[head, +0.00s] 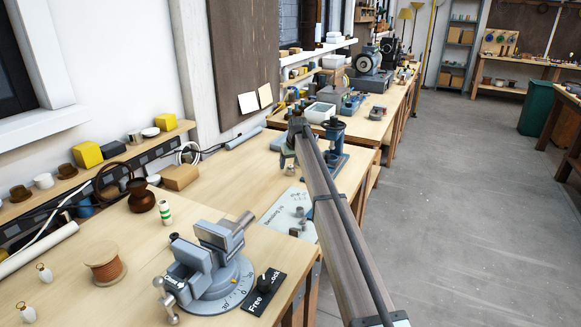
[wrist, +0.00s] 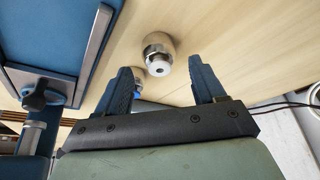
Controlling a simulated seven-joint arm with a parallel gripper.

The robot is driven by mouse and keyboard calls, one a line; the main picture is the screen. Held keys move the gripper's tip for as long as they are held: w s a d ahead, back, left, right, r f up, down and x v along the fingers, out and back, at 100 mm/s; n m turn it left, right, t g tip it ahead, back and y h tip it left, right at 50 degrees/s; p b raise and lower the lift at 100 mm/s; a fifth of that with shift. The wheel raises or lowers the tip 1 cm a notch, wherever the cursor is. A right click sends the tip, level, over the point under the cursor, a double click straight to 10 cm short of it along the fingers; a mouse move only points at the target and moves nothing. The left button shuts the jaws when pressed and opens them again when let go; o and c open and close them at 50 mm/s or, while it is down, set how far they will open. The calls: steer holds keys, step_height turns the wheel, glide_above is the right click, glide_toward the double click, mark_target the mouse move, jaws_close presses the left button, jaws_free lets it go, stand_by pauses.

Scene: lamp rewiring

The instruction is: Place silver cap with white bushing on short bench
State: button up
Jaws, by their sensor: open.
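The silver cap with white bushing (wrist: 158,52) appears in the wrist view as a small silver piece with a pale rounded part, on a light wooden surface. My gripper (wrist: 159,68) is open, its two blue fingers apart on either side of the cap in that view. The cap looks a little beyond the fingertips, and I see no contact. In the head view my arm reaches over the wooden bench (head: 257,165), and the cap cannot be made out there. Which bench is the short one is not clear.
A blue tool (head: 333,150) stands close beside my arm's end. A white sheet with small metal parts (head: 283,214) lies nearer. A grey vise (head: 215,262), a wire spool (head: 104,258) and a brown pot (head: 141,196) occupy the near bench.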

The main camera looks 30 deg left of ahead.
steer(key=v, duration=1)
